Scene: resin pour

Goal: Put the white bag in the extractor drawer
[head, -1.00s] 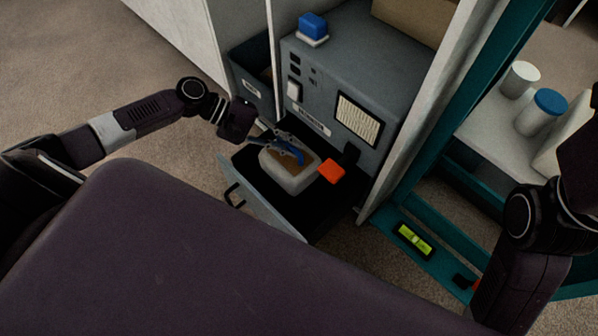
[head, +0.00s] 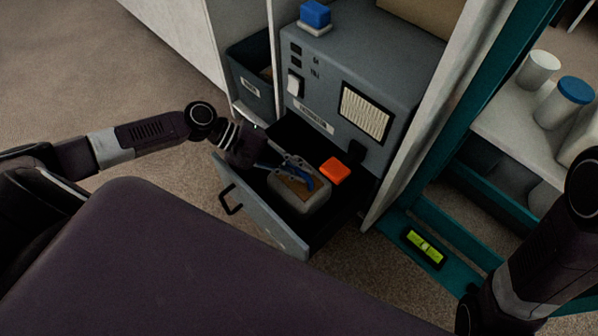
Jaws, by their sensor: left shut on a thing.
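The white bag (head: 305,201), pale with a brown patch on top, is inside the open extractor drawer (head: 262,213). The drawer is pulled out at the bottom of the grey extractor (head: 332,131). My left gripper (head: 291,176), with blue on its fingers, reaches over the drawer from the left and is shut on the top of the bag. The bag's underside is hidden, so I cannot tell whether it touches the drawer floor. My right arm is at the lower right, but its fingers are out of view.
An orange block (head: 335,171) shows at the drawer's back right, beside the bag. A blue block (head: 315,14) sits on the extractor. A dark bin (head: 250,87) stands left of it. A teal frame with a green level (head: 424,248) is at right.

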